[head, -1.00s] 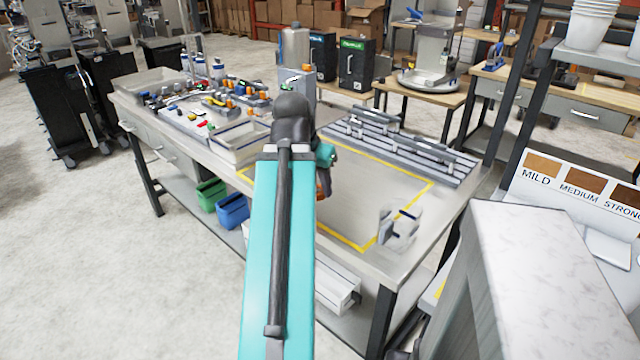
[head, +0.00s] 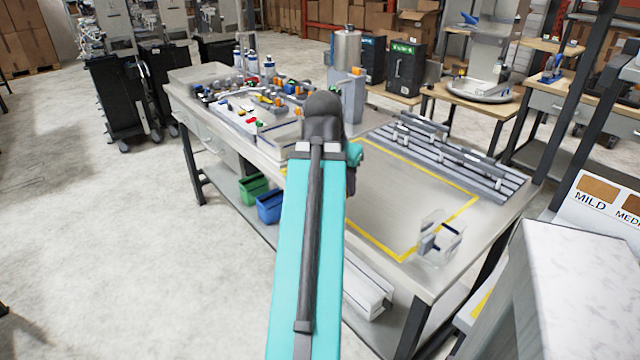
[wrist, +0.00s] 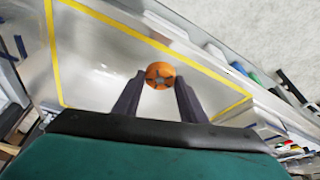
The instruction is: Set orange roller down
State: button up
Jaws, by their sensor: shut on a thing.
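In the head view my own arm hides the roller and the fingertips. The worktop (head: 405,200) with the yellow outline is seen right of my arm. How high the roller is above the worktop I cannot tell.
Grey rails (head: 450,155) lie along the worktop's right-back side. A clear-and-grey fixture (head: 437,240) stands at its front corner. Trays of small parts (head: 255,100) and a metal canister (head: 347,48) are at the back. The taped area looks clear where visible.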

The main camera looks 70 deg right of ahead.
jog(key=w+a+r+n+t+p, duration=0.1)
jog(key=w+a+r+n+p, duration=0.15)
jog(key=w+a, duration=0.65)
jog(key=w+a+r+n+t+y+p, duration=0.1)
jog(key=w+a+r+n+p, duration=0.2)
jog(key=w, duration=1.2)
jog(key=w+a+r+n+t+p, duration=0.15)
jog(key=w+a+n, duration=0.35)
jog(key=w, duration=0.7)
jog(key=w+a+r+n+y+p, duration=0.1)
jog(key=w+a, duration=0.4)
jog(key=a, duration=0.7)
jog(key=w+a+r+n+t+y+p, duration=0.1)
jog(key=w+a+n+p, duration=0.3)
jog(key=a, duration=0.8)
jog(key=w+a+r+n+y+p, duration=0.1)
jog(key=w+a+r+n+p, duration=0.1)
jog(key=w+a, duration=0.6)
jog(key=a+n+p, duration=0.1)
jog(key=a+n, duration=0.1)
jog(key=a, duration=0.2)
jog(key=shift+a+r+t, duration=0.15)
jog(key=shift+a+t, duration=0.2)
jog(key=shift+a, duration=0.05)
